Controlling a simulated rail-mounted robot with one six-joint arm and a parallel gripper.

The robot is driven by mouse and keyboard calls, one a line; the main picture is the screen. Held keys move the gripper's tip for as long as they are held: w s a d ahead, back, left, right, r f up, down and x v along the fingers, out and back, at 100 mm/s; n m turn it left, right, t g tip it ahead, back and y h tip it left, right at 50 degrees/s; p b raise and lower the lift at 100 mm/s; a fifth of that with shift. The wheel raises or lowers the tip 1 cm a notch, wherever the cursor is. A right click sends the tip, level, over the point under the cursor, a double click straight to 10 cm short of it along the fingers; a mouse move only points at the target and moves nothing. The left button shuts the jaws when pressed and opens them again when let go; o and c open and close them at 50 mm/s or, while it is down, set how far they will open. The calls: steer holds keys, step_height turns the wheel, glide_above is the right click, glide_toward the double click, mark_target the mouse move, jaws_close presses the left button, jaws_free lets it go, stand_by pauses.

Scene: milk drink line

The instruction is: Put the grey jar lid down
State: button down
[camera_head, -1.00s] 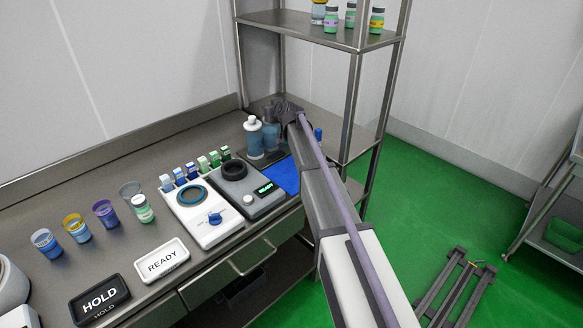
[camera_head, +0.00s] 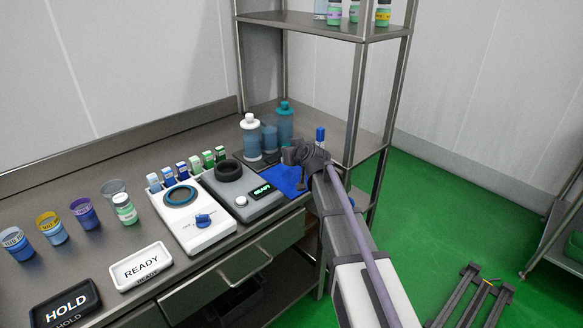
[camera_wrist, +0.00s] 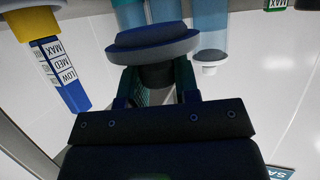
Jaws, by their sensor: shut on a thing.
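My gripper (camera_wrist: 158,82) is shut on the grey jar lid (camera_wrist: 152,42), a round dark blue-grey disc with a dark stub between the fingers. In the head view my gripper (camera_head: 300,162) is above or beside the blue mat (camera_head: 283,179), at the right end of the counter. The lid is hard to tell apart from the dark gripper there. In the wrist view the lid is clear of the bottles behind it, as far as I can tell.
A white-capped bottle (camera_head: 251,138), a beaker (camera_head: 270,138) and a teal-capped bottle (camera_head: 285,122) stand behind the mat. A blue-topped item (camera_head: 320,137) stands near my gripper. A metal shelf (camera_head: 330,25) rises behind.

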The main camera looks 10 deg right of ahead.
step_height(320, 180, down, 4)
steer(key=shift+r+b, duration=0.2)
steer(key=shift+b, duration=1)
steer(key=shift+r+p, duration=0.3)
steer(key=shift+f+b, duration=0.25)
steer(key=shift+b, duration=0.05)
steer(key=shift+s+f, duration=0.1)
steer(key=shift+f, duration=0.05)
steer(key=shift+b, duration=0.4)
steer(key=shift+s, duration=0.1)
steer(key=c, duration=0.8)
jaws_free()
steer(key=shift+f, duration=0.1)
steer(key=shift+c, duration=0.2)
